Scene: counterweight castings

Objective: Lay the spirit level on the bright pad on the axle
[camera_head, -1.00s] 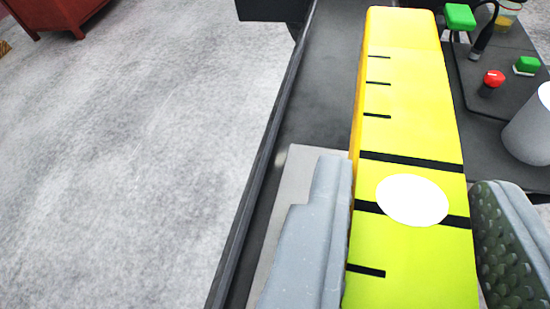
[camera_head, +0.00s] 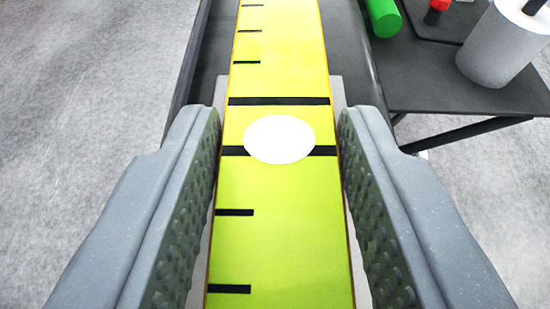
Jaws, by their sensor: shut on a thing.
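The spirit level (camera_head: 273,215) is a long yellow-green bar with black marks and a white oval, running up the middle of the view. My gripper (camera_head: 280,118) is shut on it, with one grey finger along each long side. The pad (camera_head: 338,92) shows as light grey strips beside and below the level, between my fingers. The dark axle (camera_head: 207,70) runs lengthwise beneath. The level lies over the pad and roughly in line with the axle. I cannot tell whether its underside touches the pad. The far end of the level is out of view.
At the upper right a dark table (camera_head: 440,90) holds a grey-white cylinder (camera_head: 490,55) and a red-topped button (camera_head: 437,10). A green cylinder (camera_head: 382,15) lies near the table's left edge. Open grey floor (camera_head: 80,110) is on the left.

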